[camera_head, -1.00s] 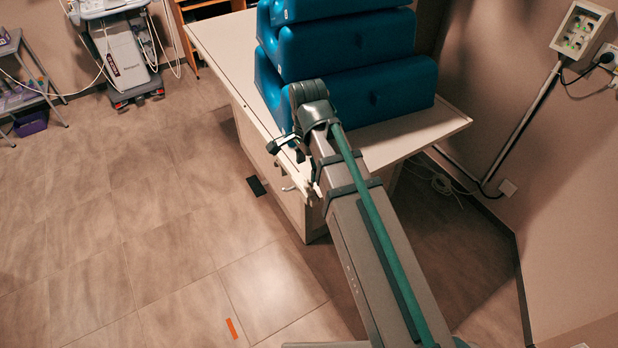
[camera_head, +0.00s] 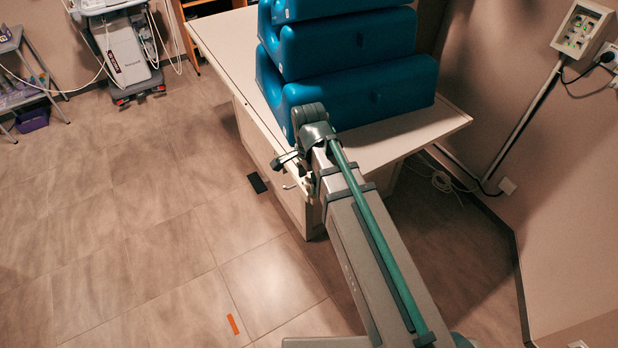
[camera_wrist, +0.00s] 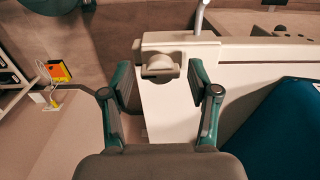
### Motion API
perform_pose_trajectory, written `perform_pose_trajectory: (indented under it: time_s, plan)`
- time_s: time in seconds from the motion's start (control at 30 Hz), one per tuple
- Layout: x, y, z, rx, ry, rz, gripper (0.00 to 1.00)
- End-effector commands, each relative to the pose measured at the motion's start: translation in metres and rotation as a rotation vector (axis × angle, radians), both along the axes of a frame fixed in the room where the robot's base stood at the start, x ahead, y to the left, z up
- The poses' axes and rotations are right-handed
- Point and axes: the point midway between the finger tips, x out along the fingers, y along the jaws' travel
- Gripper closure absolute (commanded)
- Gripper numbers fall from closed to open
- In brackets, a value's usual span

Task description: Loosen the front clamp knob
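In the wrist view a pale beige clamp knob (camera_wrist: 160,65) sits on the face of a cream block (camera_wrist: 185,42), with a metal post rising from its right part. My gripper (camera_wrist: 160,80) is open, its two green-and-grey fingers apart on the left and right of the knob, with visible gaps on both sides. The depth between fingertips and knob is hard to judge. In the head view my gripper (camera_head: 300,170) is at the front left edge of the cream table (camera_head: 212,50); the knob is hidden there behind my arm.
Blue cushions (camera_head: 360,95) are stacked on the table, close to my wrist; blue also shows at right in the wrist view (camera_wrist: 285,130). A wall control box (camera_head: 582,28) is at right. An ultrasound cart (camera_head: 122,58) stands at back left.

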Motion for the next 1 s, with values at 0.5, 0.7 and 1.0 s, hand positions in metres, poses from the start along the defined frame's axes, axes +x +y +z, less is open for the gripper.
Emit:
perform_pose_trajectory:
  time_s: [0.5,0.7,1.0]
  plan:
    - [-0.0002,-0.0001,0.0003,-0.001,0.001,0.014,0.93]
    - [-0.0001,-0.0001,0.0007,-0.001,0.001,0.081,0.93]
    - [0.0002,0.0,0.001,-0.001,0.001,0.304,0.93]
